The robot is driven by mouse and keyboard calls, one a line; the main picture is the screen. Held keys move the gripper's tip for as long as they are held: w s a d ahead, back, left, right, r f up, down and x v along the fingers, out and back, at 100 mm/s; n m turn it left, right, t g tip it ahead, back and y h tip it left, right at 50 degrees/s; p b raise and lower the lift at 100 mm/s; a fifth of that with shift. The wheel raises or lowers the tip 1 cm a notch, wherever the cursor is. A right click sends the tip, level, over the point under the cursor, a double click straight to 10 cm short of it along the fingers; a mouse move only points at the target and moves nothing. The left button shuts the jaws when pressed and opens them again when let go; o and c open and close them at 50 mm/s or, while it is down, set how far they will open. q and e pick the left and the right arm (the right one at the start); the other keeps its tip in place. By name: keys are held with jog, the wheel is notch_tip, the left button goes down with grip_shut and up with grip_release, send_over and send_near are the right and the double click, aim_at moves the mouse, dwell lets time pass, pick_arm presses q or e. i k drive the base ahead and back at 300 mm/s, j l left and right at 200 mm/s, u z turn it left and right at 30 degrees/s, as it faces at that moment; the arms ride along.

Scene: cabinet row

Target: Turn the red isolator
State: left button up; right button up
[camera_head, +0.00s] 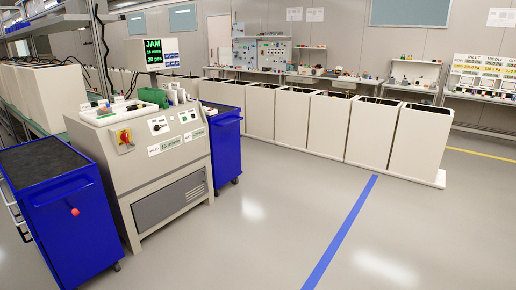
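Neither of my grippers shows in the head view.
A blue cart (75,215) with a red knob stands left of the machine, close to it. Another blue cart (226,150) stands right. A screen (153,54) reads JAM. Beige cabinets (327,125) line the back. The grey floor (240,245) in front is clear.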

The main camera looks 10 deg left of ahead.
aim_at(124, 137)
jog(key=i+j+u, duration=0.25)
jog(key=i+u, duration=0.2)
jog(key=i+j+u, duration=0.1)
jog(key=i+u, duration=0.65)
jog(key=u, duration=0.15)
jog(key=i+l+u, duration=0.25)
jog(key=i+u, duration=0.15)
